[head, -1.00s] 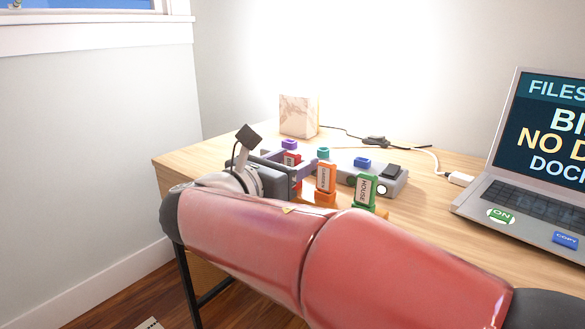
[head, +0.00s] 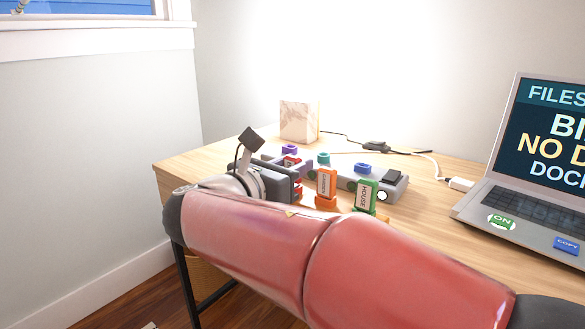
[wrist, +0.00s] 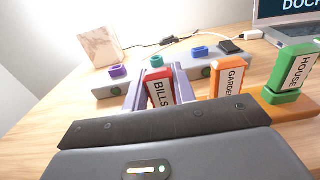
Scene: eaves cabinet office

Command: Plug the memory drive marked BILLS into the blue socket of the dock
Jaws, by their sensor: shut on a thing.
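The red memory drive marked BILLS (wrist: 159,92) stands between the two pale purple fingers of my gripper (wrist: 158,88) in the wrist view, its label facing me. My gripper is shut on it; in the head view my gripper (head: 294,172) and arm largely cover the drive. The drive's lower end is hidden, so I cannot tell whether it is clear of its stand. The grey dock (head: 402,187) lies just behind. Its raised blue socket (head: 363,168) is right of the teal and purple ones, and shows empty in the wrist view (wrist: 200,52).
An orange GARDEN drive (wrist: 230,78) and a green HOUSE drive (wrist: 291,70) stand upright close to the right of my gripper. The dock has a black block (head: 392,176) at its right end. A laptop (head: 500,205) stands right, a marbled box (head: 298,121) behind.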

